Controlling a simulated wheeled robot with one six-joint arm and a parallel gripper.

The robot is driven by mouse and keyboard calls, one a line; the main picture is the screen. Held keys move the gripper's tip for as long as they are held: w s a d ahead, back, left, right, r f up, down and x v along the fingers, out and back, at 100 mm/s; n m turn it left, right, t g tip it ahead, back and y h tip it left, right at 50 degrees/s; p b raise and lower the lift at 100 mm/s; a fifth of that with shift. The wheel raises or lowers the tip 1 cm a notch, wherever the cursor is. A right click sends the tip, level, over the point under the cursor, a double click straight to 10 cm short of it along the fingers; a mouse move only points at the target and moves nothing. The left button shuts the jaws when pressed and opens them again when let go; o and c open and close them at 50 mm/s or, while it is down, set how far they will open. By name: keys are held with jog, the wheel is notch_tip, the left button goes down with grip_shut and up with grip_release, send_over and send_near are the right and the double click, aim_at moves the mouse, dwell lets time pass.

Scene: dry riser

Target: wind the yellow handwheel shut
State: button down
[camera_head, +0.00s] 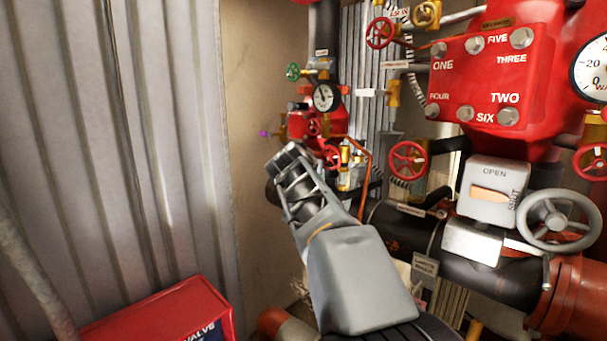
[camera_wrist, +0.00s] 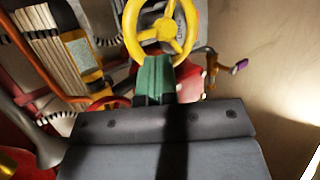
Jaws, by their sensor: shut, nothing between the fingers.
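The yellow handwheel (camera_wrist: 166,30), with a round rim and spokes meeting at a hub, is at the top middle of the wrist view. My gripper (camera_wrist: 157,60) is shut and empty, its green fingers pointing at the wheel's lower rim. The fingertips overlap the rim in the picture; I cannot tell whether they touch it. In the head view my gripper (camera_head: 280,158) is in front of the pipework left of centre, its fingers hard to make out. I cannot pick out this wheel there; it may be hidden behind my gripper.
A purple-tipped lever (camera_wrist: 239,64) stands right of the wheel, and a red handwheel (camera_wrist: 108,105) is at lower left. A red box (camera_head: 160,312) is at lower left.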

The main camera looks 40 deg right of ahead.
jog(key=shift+d, duration=0.3)
jog(key=shift+r, duration=0.15)
